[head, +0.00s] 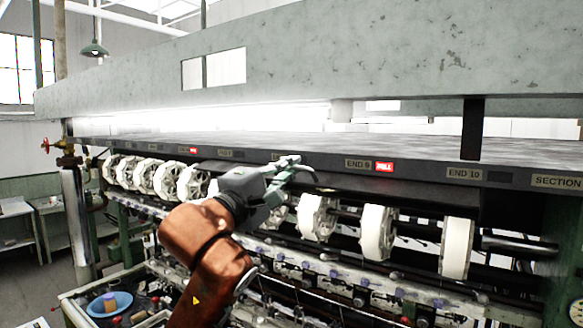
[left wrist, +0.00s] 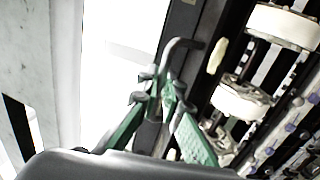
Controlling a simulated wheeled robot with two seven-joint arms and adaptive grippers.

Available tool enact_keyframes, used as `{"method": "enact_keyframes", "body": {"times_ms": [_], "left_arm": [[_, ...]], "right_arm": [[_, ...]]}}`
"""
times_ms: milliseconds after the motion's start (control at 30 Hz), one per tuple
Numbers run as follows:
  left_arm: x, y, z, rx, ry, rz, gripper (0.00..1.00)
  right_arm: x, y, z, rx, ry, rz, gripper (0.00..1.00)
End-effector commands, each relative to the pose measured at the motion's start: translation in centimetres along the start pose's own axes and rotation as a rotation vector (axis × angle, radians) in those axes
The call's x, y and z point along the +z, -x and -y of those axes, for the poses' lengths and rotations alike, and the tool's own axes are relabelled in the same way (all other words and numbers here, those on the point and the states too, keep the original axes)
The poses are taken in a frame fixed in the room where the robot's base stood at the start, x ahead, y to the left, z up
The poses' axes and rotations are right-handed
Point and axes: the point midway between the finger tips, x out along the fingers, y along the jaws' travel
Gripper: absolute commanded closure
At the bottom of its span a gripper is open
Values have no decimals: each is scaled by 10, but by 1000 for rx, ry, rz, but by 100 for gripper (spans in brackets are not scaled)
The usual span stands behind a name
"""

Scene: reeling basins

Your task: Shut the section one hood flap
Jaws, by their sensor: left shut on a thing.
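A long dark front strip (head: 415,171) with END labels and a SECTION plate runs along the reeling machine. It seems to belong to the hood flap, whose grey upper face (head: 400,148) lies nearly level behind it; I cannot tell its exact opening. My left gripper (head: 287,166) is at this strip, left of the END 9 label. In the left wrist view its green fingers (left wrist: 163,105) are shut on a bent grey handle (left wrist: 183,45), which sticks out past them beside the dark strip. The grip point is partly hidden. My right gripper is not in view.
Several white reels (head: 377,232) stand in a row below the strip, close under my left arm. A pale upper beam (head: 400,50) spans above a bright gap. A blue bowl (head: 109,303) sits at lower left, and a pipe with a red valve (head: 65,150) stands at the left end.

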Motion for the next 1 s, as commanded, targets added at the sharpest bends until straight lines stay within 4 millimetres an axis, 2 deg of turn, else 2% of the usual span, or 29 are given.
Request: {"method": "enact_keyframes", "body": {"times_ms": [100, 367, 600, 867, 1000], "left_arm": [[1, 4, 11, -2, 2, 2, 100], [1, 5, 16, -2, 1, 2, 100], [0, 8, 32, -2, 2, 2, 100], [0, 8, 38, -3, 2, 2, 100], [0, 7, 47, -4, 3, 2, 100]], "right_arm": [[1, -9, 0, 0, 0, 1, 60], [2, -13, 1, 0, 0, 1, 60], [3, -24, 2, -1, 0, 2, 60], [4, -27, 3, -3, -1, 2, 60], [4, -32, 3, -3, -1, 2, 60]]}}
